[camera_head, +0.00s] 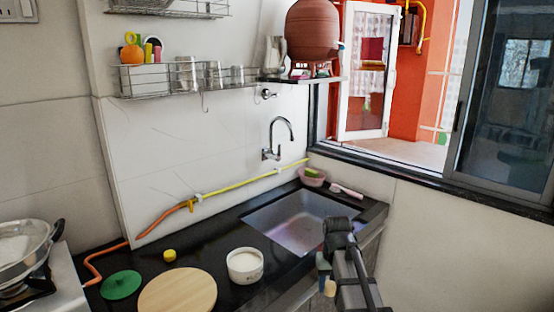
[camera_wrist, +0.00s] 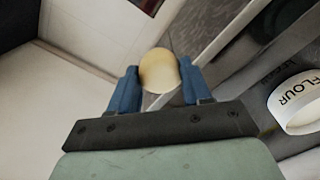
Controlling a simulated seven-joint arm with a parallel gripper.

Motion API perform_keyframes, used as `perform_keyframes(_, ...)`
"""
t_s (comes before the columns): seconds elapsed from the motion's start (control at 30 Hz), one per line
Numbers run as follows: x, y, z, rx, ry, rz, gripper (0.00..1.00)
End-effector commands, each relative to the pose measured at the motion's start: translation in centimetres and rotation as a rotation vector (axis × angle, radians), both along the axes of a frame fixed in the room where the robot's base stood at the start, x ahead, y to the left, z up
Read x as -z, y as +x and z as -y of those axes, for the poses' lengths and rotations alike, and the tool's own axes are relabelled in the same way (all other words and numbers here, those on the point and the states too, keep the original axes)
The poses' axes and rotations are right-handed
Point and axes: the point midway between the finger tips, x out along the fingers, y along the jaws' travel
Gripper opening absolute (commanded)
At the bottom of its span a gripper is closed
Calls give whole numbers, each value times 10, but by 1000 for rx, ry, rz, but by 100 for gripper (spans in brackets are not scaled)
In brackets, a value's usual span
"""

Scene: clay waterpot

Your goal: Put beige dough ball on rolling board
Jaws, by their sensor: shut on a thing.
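The beige dough ball (camera_wrist: 160,72) is between the two blue fingers of my gripper (camera_wrist: 158,68) in the wrist view. The fingers are shut on its two sides. In the head view my gripper (camera_head: 327,282) is at the lower right, beside the counter's front edge, with the dough ball (camera_head: 330,288) low at its tip. The round wooden rolling board (camera_head: 178,292) lies on the counter at the lower left. My gripper is well to the right of it. The board's visible top is bare, and its front edge is cut off by the frame.
A white flour bowl (camera_head: 245,267) stands between the board and my gripper; it shows in the wrist view too (camera_wrist: 300,102). A green disc (camera_head: 121,285) and small yellow object (camera_head: 169,255) are near the board. The sink (camera_head: 300,222) and stove pan (camera_head: 22,252) flank the counter.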

Motion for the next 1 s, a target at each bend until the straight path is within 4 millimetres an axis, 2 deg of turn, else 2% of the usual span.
perform_keyframes(0.23,0,0,9,14,0,0,24)
perform_keyframes(0.43,0,0,-11,-18,0,0,24)
perform_keyframes(0.57,-2,-1,-42,-68,0,0,24)
perform_keyframes(1.0,-16,-9,-173,-277,0,0,24)
